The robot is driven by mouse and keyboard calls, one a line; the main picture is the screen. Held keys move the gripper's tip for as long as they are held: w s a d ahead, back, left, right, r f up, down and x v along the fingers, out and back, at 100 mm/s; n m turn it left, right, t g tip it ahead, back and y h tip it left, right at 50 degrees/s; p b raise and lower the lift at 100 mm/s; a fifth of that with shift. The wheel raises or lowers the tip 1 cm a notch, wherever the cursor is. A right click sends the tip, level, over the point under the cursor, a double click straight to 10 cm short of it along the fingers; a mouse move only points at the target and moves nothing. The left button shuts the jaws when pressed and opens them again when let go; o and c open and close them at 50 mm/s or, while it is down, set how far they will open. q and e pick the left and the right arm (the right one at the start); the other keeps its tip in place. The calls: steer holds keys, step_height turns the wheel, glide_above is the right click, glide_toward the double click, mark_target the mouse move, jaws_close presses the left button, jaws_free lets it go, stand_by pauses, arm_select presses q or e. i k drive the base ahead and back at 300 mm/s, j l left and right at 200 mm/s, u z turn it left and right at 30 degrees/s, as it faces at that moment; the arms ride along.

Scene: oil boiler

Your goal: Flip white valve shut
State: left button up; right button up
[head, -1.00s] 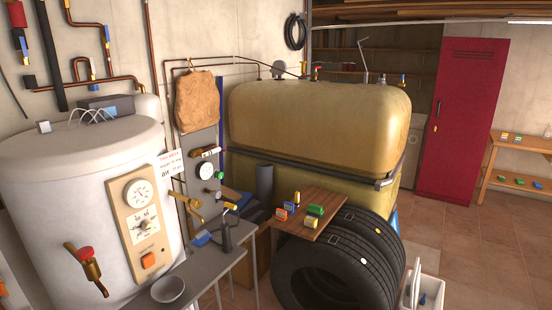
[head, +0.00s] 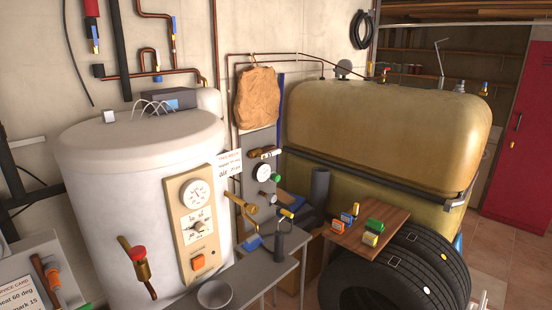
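A small valve with a white part (head: 265,154) sits on a short copper pipe on the grey panel (head: 257,140), just above a round white gauge (head: 262,173). It is small in the head view, and I cannot tell its handle position clearly. A green knob (head: 276,177) is beside the gauge. Other valves on the pipes have blue, yellow or red handles, such as a red-topped brass valve (head: 141,268) on the front of the white boiler (head: 110,185). Neither of my grippers shows in the head view.
A grey table (head: 252,278) with a bowl (head: 215,294) stands in front of the panel. A tan oil tank (head: 385,125) and stacked tyres (head: 400,275) fill the right. A wooden board (head: 345,232) holds several small coloured blocks. A service card (head: 22,296) is at lower left.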

mark_target(269, 154)
steer(key=i+l+z, duration=0.15)
steer(key=i+z, duration=0.2)
steer(key=i, duration=0.55)
steer(key=i+z, duration=0.4)
steer(key=i, duration=0.5)
